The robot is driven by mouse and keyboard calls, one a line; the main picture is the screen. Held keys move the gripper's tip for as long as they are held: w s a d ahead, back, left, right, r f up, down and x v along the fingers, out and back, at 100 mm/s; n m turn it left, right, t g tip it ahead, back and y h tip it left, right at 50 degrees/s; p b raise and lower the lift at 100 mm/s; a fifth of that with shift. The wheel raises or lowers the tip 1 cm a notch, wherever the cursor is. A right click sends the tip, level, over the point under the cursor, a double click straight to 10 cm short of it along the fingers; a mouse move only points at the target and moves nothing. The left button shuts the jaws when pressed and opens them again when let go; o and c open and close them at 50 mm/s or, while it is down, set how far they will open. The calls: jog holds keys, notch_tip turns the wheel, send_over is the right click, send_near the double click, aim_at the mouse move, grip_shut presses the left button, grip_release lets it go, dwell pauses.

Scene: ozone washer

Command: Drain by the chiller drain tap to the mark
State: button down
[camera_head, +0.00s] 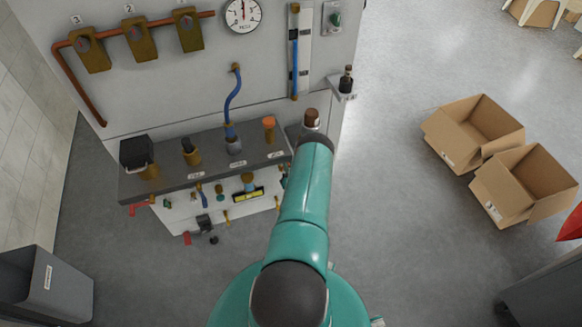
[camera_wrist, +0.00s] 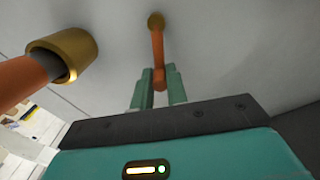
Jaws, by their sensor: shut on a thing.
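In the wrist view my gripper (camera_wrist: 160,84) has its two teal fingers either side of an orange lever (camera_wrist: 157,48), shut on its lower end. The lever hangs down from a round brass boss (camera_wrist: 155,20) on a pale wall. No label shows there, so I cannot tell from the picture that it is the chiller drain tap. In the head view my teal arm hides the gripper and the lever. A tall sight tube (camera_head: 294,68) with a blue column stands on the panel; its mark is too small to make out.
A thick copper pipe (camera_wrist: 22,82) in a brass collar (camera_wrist: 65,55) is close left of my fingers. A dark shelf (camera_head: 200,160) with several fittings juts from the panel, below a dial gauge (camera_head: 242,14). Open cartons (camera_head: 473,130) lie at right; the floor between is clear.

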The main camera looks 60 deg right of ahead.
jog(key=shift+w+a+r+n, duration=0.1)
jog(key=shift+w+a+n, duration=0.2)
jog(key=shift+n, duration=0.65)
jog(key=shift+w+a+r+n, duration=0.15)
jog(key=shift+w+a+n, duration=0.2)
jog(key=shift+n, duration=0.55)
jog(key=shift+w+a+r+n, duration=0.1)
jog(key=shift+w+a+n, duration=0.2)
jog(key=shift+n, duration=0.65)
jog(key=c, duration=1.4)
grip_release()
jog(key=v, duration=1.4)
